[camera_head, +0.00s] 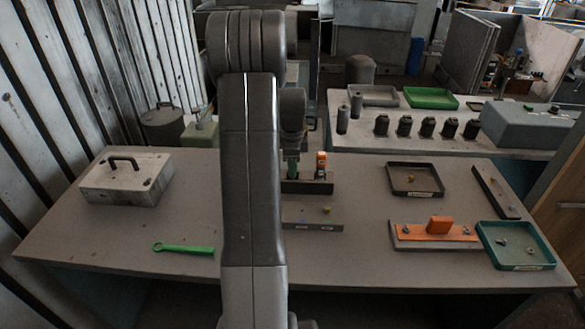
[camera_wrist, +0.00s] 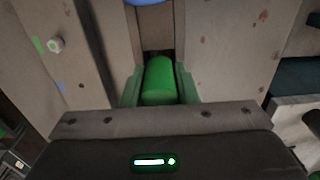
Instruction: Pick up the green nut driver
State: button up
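The green nut driver (camera_head: 292,167) stands upright at the dark rack (camera_head: 307,187) in the middle of the table, partly hidden by my arm. In the wrist view its green handle (camera_wrist: 159,82) lies between the two fingers of my gripper (camera_wrist: 160,88). The fingers sit close against both sides of the handle, with no clear gap. In the head view my gripper is mostly hidden behind my arm. The nut driver's lower end is hidden.
An orange-handled tool (camera_head: 321,164) stands close by in the same rack. A green wrench (camera_head: 184,248) lies at the left front. A grey case (camera_head: 126,180), a dark tray (camera_head: 414,180), an orange-topped fixture (camera_head: 436,235) and a teal tray (camera_head: 515,246) stand farther out.

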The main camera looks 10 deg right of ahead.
grip_shut()
jog(key=shift+r, duration=0.15)
notch_tip(320, 180, up, 10)
jog(key=shift+f+b, duration=0.1)
jog(key=shift+b, duration=0.55)
